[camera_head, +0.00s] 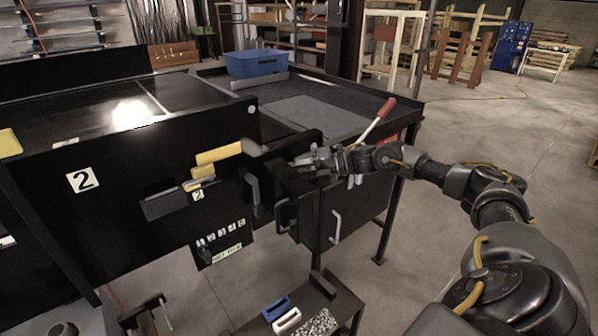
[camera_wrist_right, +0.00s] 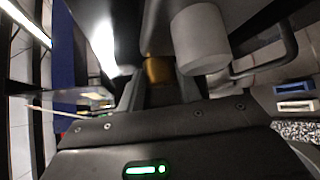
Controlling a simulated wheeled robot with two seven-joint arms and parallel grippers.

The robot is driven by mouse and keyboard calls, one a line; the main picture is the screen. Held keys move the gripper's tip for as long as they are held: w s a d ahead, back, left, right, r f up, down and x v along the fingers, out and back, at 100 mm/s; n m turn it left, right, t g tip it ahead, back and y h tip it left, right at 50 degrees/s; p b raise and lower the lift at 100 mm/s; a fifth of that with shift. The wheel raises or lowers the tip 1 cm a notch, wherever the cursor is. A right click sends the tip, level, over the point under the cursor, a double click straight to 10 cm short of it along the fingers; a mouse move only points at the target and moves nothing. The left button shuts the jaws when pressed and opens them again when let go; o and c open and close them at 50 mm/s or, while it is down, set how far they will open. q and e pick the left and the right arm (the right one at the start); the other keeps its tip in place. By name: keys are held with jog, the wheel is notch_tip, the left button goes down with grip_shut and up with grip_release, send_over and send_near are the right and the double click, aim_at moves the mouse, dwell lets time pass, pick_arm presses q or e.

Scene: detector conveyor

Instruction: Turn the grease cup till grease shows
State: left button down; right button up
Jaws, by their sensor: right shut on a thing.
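My right gripper (camera_head: 312,160) reaches in from the right at the black housing beside the conveyor. In the right wrist view its two fingers (camera_wrist_right: 158,93) are shut on a small brass-coloured piece, which I take to be the grease cup (camera_wrist_right: 158,70). Only part of the cup shows between the fingers, and no grease can be made out on it. In the head view the cup is hidden or too small to tell. My left gripper is in neither view.
A grey cylinder (camera_wrist_right: 201,40) sits close to the right of the fingers in the wrist view. A red-handled lever (camera_head: 378,118) rises behind my right wrist. A low stand (camera_head: 348,300) holds a blue and a white box below. A blue bin (camera_head: 256,63) sits behind.

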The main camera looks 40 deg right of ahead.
jog(key=m+t+y+b, duration=0.1)
jog(key=m+b, duration=0.1)
jog(key=b, duration=0.1)
jog(key=f+m+t+y+b, duration=0.1)
jog(key=m+b, duration=0.1)
jog(key=b, duration=0.2)
jog(key=m+t+y+b, duration=0.2)
jog(key=b, duration=0.2)
jog(key=shift+f, duration=0.25)
jog(key=shift+b, duration=0.3)
jog(key=shift+r, duration=0.1)
jog(key=o, duration=0.7)
